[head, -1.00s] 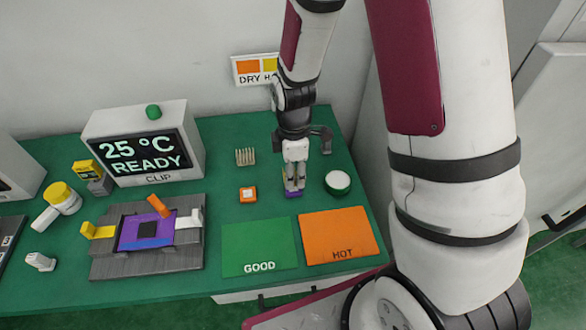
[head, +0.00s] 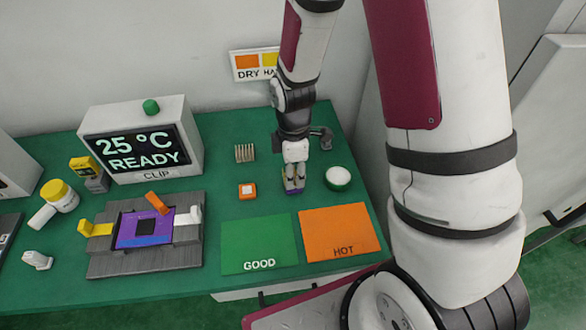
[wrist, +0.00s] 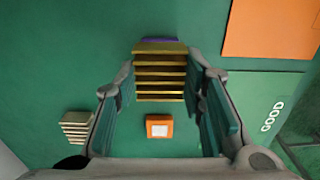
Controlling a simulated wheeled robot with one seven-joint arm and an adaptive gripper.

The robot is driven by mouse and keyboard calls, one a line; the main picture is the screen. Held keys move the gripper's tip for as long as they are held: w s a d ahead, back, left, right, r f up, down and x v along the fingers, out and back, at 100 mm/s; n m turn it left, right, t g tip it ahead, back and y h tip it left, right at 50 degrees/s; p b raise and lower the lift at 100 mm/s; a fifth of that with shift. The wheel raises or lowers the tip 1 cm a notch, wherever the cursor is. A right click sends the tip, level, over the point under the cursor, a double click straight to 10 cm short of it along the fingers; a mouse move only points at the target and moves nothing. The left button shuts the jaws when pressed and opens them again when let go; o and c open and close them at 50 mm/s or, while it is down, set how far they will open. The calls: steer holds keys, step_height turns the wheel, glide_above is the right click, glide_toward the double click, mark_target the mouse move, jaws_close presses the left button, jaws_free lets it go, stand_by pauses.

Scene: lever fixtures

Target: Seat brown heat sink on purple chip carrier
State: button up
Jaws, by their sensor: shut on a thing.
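My gripper (head: 293,187) points down at the back right of the green bench. In the wrist view its fingers (wrist: 164,85) are shut on a brown finned heat sink (wrist: 160,72), with a purple strip at its far edge. In the head view the fingers mostly hide the held piece, and only a purple part shows low between the tips. I cannot tell whether it touches the bench. The purple chip carrier (head: 166,237) with a dark square centre lies in the grey fixture (head: 180,258) at left, apart from my gripper. Orange, yellow and white levers surround it.
A tan finned block (head: 244,153) and an orange block (head: 247,191) stand left of my gripper. A white-topped round pot (head: 338,177) is close on its right. Green GOOD (head: 258,240) and orange HOT (head: 340,225) pads lie in front. The READY display (head: 145,150) stands behind the fixture.

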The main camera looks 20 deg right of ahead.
steer(key=shift+f, duration=0.35)
stand_by(0.3)
steer(key=shift+f+b, duration=0.3)
steer(key=shift+f, duration=0.05)
steer(key=shift+f, duration=0.1)
steer(key=o, duration=1.7)
steer(key=shift+r+p, duration=2.1)
steer(key=shift+r, duration=1.35)
